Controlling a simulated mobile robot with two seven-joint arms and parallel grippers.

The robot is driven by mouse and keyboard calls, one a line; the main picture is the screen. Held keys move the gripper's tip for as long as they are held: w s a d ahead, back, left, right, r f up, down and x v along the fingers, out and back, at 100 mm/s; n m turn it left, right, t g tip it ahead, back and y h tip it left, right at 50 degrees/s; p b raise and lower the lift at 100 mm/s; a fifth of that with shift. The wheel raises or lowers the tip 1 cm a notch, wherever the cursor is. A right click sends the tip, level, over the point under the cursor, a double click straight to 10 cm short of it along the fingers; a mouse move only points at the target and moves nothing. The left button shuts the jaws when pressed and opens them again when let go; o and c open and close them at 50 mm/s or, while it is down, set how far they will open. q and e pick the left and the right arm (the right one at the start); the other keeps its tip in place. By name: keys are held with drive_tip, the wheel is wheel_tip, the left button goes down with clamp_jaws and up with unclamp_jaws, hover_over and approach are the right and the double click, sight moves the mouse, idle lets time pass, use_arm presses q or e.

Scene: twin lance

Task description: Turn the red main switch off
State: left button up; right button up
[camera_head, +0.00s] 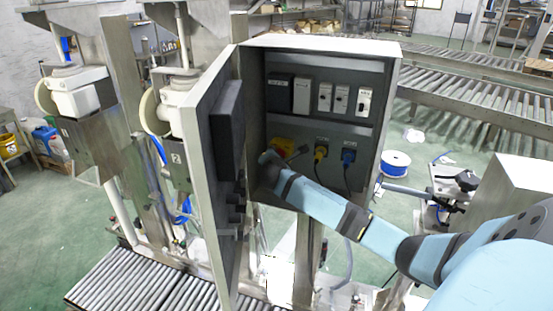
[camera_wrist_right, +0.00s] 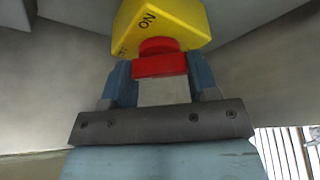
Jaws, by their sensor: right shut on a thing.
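The red main switch (camera_wrist_right: 160,60) has a red knob with a block-like handle on a yellow plate (camera_wrist_right: 160,22). The plate carries the word "ON" and a second word partly hidden by the knob. In the head view the yellow plate (camera_head: 283,144) is at the lower left inside the open grey cabinet, and my wrist covers most of the switch. My right gripper (camera_wrist_right: 161,76) is shut on the red handle, one blue-grey finger on each side. My left gripper is not in view.
The cabinet door (camera_head: 212,170) stands open at the left. Breakers (camera_head: 325,97) line the upper panel. A yellow plug (camera_head: 321,152) and a blue plug (camera_head: 348,156) with cables are right of the switch, close to my arm. Roller conveyors (camera_head: 470,95) lie behind.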

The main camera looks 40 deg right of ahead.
idle(0.3)
drive_tip(key=o, duration=0.9)
drive_tip(key=b+v, duration=0.2)
drive_tip(key=v, duration=1.2)
drive_tip(key=shift+f, duration=0.1)
